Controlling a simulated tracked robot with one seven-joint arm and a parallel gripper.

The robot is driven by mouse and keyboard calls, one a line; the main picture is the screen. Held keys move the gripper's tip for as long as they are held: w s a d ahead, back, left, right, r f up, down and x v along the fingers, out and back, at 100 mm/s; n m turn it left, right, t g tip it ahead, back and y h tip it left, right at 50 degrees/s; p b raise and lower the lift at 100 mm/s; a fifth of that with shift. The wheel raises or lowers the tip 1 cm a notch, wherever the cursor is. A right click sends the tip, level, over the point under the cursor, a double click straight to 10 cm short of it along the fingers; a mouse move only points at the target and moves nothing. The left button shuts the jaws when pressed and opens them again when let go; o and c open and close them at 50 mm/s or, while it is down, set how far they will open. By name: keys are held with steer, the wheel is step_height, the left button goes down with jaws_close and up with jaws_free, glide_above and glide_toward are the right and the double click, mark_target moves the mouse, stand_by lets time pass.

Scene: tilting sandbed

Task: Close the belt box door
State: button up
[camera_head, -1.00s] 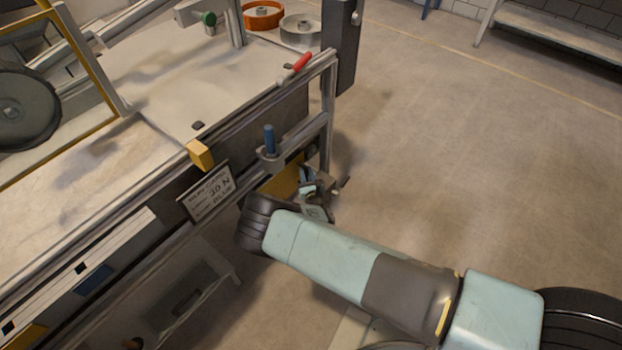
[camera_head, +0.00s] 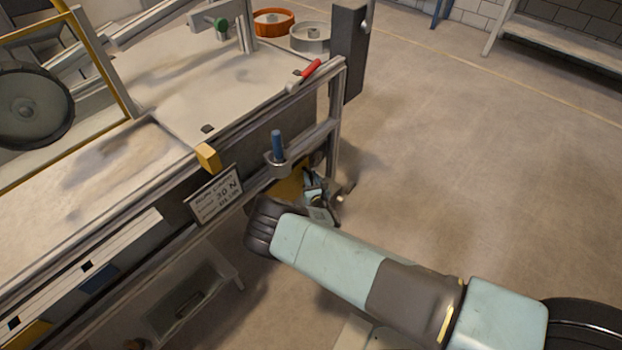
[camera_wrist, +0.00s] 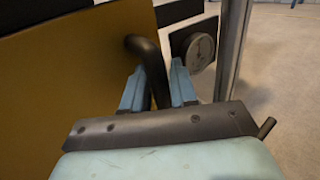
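The belt box door is a flat yellow panel (camera_wrist: 60,75) filling the left of the wrist view. A small part of the yellow panel (camera_head: 289,189) shows below the bench rail in the head view. A dark curved handle (camera_wrist: 148,52) stands out from the panel near its right edge. My gripper (camera_wrist: 158,80) has its two blue fingers on either side of the handle, close against it. In the head view my gripper (camera_head: 320,196) is beside the panel, partly hidden by my arm. How far the door stands open cannot be told.
A round gauge (camera_wrist: 201,50) and a metal post (camera_wrist: 232,50) stand right of the door. A blue-handled fitting (camera_head: 277,147), a yellow block (camera_head: 208,156) and a sign (camera_head: 215,196) line the bench front. The floor to the right is clear.

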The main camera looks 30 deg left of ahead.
steer(key=shift+s+a+r, duration=0.15)
steer(key=shift+a+r, duration=0.1)
steer(key=shift+a, duration=0.2)
steer(key=v, duration=1.4)
steer(key=shift+d+f, duration=0.25)
steer(key=shift+d, duration=0.15)
steer(key=shift+w, duration=0.25)
